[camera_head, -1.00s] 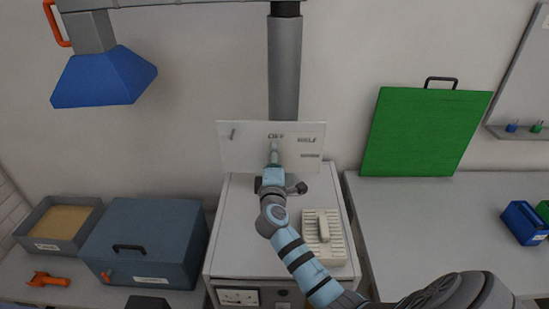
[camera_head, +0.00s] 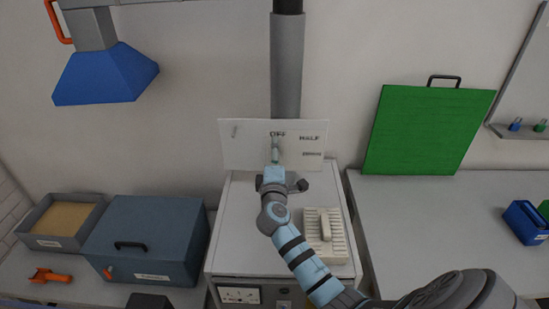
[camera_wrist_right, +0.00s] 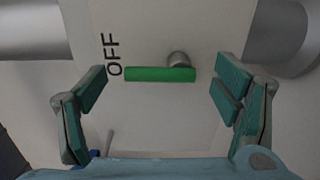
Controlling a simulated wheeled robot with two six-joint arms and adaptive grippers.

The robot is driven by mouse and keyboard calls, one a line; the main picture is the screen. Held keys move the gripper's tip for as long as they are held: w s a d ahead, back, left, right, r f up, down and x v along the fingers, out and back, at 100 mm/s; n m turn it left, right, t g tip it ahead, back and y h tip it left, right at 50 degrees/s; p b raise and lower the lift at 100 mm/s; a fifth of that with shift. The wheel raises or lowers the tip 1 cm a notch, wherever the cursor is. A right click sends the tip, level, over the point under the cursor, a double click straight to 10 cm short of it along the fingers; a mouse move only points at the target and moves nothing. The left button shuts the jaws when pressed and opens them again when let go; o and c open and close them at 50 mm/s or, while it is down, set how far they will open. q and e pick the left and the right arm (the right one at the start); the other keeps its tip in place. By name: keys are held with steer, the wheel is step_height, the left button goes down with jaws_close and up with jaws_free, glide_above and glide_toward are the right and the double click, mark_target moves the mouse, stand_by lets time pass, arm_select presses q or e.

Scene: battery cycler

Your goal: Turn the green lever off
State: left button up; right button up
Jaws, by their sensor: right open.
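The green lever (camera_wrist_right: 160,74) shows in the right wrist view as a straight bar on a round grey pivot (camera_wrist_right: 178,59) near its right end. Its other end points at the word OFF on the white panel (camera_wrist_right: 160,125). My right gripper (camera_wrist_right: 163,80) is open, with one finger beyond each end of the bar and a gap on both sides. In the head view my right gripper (camera_head: 275,152) is in front of the upright panel (camera_head: 243,146), just below OFF, and hides the lever. My left gripper is not in view.
The panel stands at the back of a grey cabinet (camera_head: 235,235), with the word HALF to the right of OFF. A ribbed cream block (camera_head: 338,235) lies on the cabinet top. A blue-grey box (camera_head: 150,235) stands left, and a green board (camera_head: 428,130) leans right.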

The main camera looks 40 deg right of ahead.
steer(key=v, duration=1.2)
steer(key=shift+w, duration=0.1)
